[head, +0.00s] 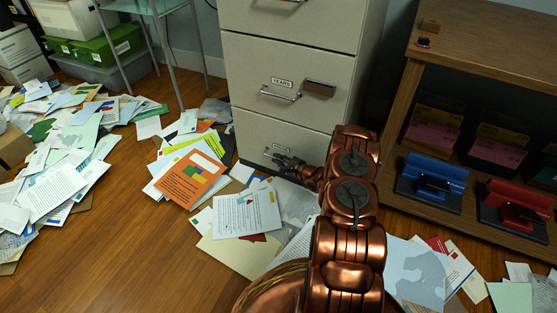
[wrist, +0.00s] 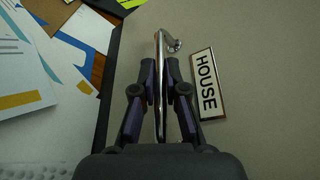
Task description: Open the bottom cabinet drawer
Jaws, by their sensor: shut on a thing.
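The beige filing cabinet (head: 296,55) stands at the centre of the head view. Its bottom drawer (head: 254,133) is at floor level and looks flush with the drawers above. In the wrist view the drawer front (wrist: 250,60) carries a label reading HOUSE (wrist: 206,84). A chrome bar handle (wrist: 160,45) runs beside the label. My gripper (wrist: 161,85) is shut on this handle, with one finger on each side of it. In the head view my gripper (head: 280,160) is at the bottom drawer front, and my arm covers the drawer's right part.
Loose papers (head: 247,212) and an orange sheet (head: 190,178) lie on the floor before the cabinet. More papers (head: 60,165) are heaped at left. A wooden shelf unit (head: 480,55) with a blue hole punch (head: 432,180) and a red one (head: 517,205) stands at right. Bare floor shows at lower left.

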